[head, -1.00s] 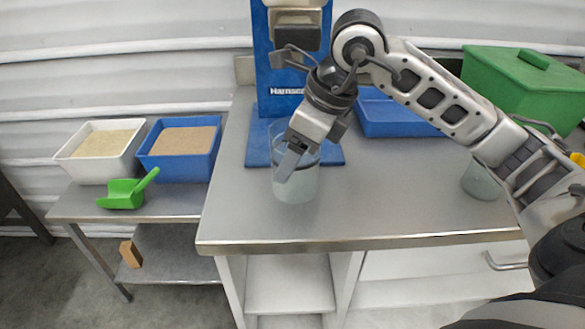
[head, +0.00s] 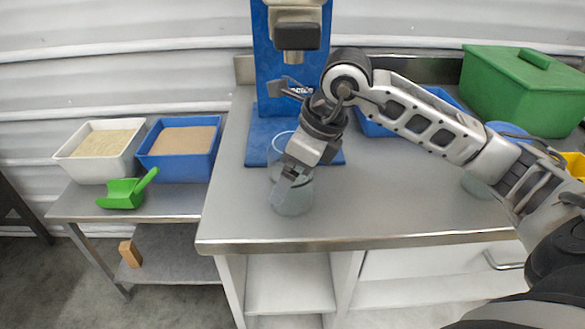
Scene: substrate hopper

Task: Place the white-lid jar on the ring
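A clear, pale jar (head: 293,204) is at the fingers of my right gripper (head: 288,184), near the front left of the steel table. The fingers and wrist cover its upper part, so I cannot see its lid or whether it touches the table. The gripper appears shut on it. A pale ring (head: 283,134) shows at the blue stand's base, just behind the gripper and partly hidden by it. The jar is in front of this ring, apart from it in the picture. My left gripper is not in view.
The blue stand (head: 262,60) with its dark spout rises behind the gripper. A blue tray (head: 372,125), another pale jar (head: 477,187) and a green lidded bin (head: 515,85) are to the right. White (head: 75,150) and blue (head: 180,168) tubs and a green scoop (head: 122,194) sit left.

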